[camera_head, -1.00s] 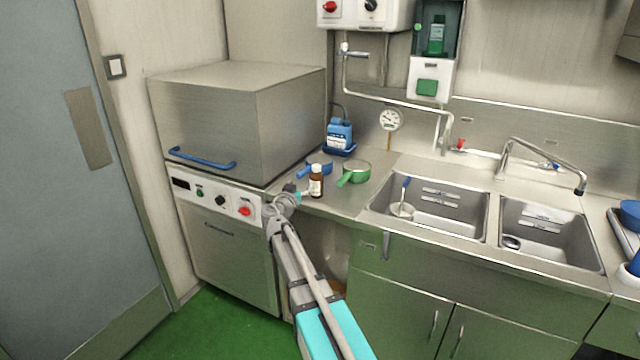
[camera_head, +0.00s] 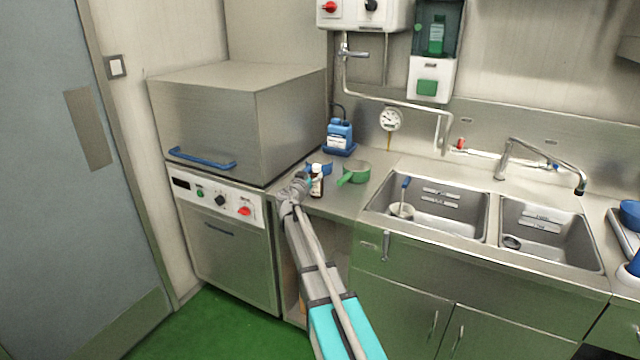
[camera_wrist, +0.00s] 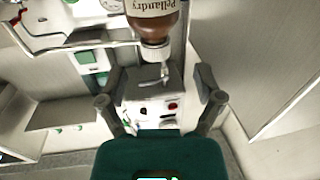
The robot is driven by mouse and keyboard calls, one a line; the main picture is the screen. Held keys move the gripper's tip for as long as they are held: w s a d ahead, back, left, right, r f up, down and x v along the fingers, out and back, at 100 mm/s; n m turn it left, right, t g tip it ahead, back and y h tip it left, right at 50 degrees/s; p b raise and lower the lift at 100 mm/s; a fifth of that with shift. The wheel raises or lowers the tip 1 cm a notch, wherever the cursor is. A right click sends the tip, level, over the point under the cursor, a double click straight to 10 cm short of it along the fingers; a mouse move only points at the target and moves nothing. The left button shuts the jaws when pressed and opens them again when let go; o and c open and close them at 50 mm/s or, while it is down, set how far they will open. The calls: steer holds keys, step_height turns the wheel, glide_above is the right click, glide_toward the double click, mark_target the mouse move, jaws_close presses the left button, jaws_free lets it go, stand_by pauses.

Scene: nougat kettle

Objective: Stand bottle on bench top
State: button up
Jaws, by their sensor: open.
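The brown bottle (camera_head: 317,186) with a white cap and pale label stands upright on the steel bench top (camera_head: 344,206), near its front left corner. My gripper (camera_head: 303,181) is at the bottle's left side in the head view. In the wrist view the bottle (camera_wrist: 152,24) shows upside down at the top edge, its cap pointing down the picture. The open fingers (camera_wrist: 160,84) are spread either side of the bottle's line, with the bottle past their tips. Nothing is held. The bottle's base is outside the wrist view.
A blue container (camera_head: 339,134) is at the back. A steel box-shaped machine (camera_head: 240,120) rises at the left. The sinks (camera_head: 430,208) lie to the right.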

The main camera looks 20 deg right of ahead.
mark_target(315, 169)
steer(key=shift+x, duration=2.6)
steer(key=shift+s+d+r, duration=0.1)
steer(key=shift+s+d, duration=0.05)
steer(key=shift+c, duration=0.2)
jaws_close()
